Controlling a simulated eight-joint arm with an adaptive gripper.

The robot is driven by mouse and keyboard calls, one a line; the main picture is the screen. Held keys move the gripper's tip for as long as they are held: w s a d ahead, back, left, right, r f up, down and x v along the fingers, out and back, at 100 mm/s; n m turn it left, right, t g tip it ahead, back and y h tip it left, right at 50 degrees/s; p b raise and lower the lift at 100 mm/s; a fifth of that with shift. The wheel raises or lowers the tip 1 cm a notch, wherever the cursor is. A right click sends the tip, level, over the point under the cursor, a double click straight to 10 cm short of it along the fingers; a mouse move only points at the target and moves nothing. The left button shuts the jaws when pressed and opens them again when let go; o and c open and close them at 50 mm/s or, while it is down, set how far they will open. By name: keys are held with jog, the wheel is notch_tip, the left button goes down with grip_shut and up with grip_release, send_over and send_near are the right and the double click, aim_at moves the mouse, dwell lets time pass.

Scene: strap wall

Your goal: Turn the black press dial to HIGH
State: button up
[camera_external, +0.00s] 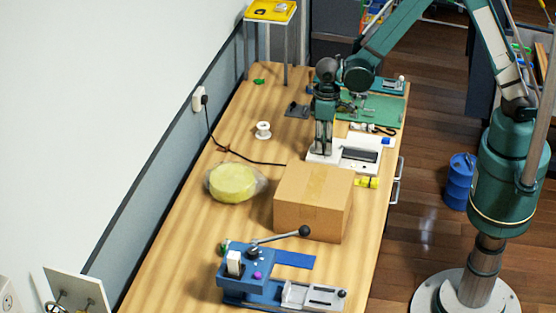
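My gripper (322,146) points straight down at the left part of a white flat device with a dark panel (358,155). The gripper covers part of that device, and I cannot tell whether it touches it. Its fingers look close together, but their opening is too small to make out. A blue press-like machine (234,283) stands at the near end of the bench, with a lever ending in a black knob (304,231). A small dark round part (254,252) sits at the lever's pivot. I cannot make out a dial marked HIGH on either device.
A cardboard box (312,200) stands between my gripper and the blue machine. A yellow roll in clear wrap (233,183) lies left of it. A white spool (263,130), a black cable (227,148) and a green mat (385,108) are also on the wooden bench (180,235).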

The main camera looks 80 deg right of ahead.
jog(key=o, duration=0.4)
jog(key=shift+o, duration=0.2)
jog(key=shift+d+r+m+p, duration=0.1)
jog(key=shift+m+p, duration=0.5)
jog(key=shift+p, duration=0.05)
